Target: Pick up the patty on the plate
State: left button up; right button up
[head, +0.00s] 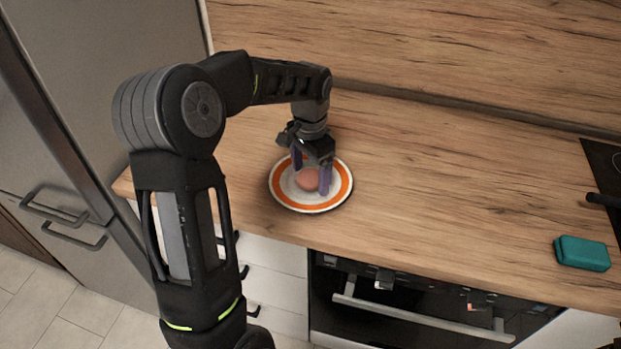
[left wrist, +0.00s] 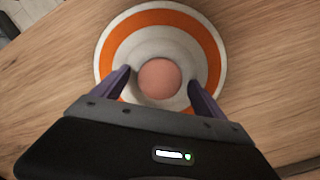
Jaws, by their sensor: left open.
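The patty (head: 308,179) is a round, reddish-brown piece on the plate (head: 284,195), which is white with an orange ring. In the left wrist view the patty (left wrist: 159,79) lies near the middle of the plate (left wrist: 160,17). My left gripper (head: 311,178) is open above the plate, with its purple fingers on either side of the patty. In the left wrist view the left gripper (left wrist: 160,83) shows a gap between each finger and the patty. Part of the patty is hidden behind a finger in the head view. My right gripper is not in view.
The plate stands on a wooden counter (head: 430,190) near its front edge. A teal box-like item (head: 581,253) lies at the right, near a dark hob (head: 606,165). An oven (head: 400,305) is below the counter. The counter between plate and teal item is clear.

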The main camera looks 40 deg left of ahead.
pick_arm(q)
jog(key=c, duration=1.5)
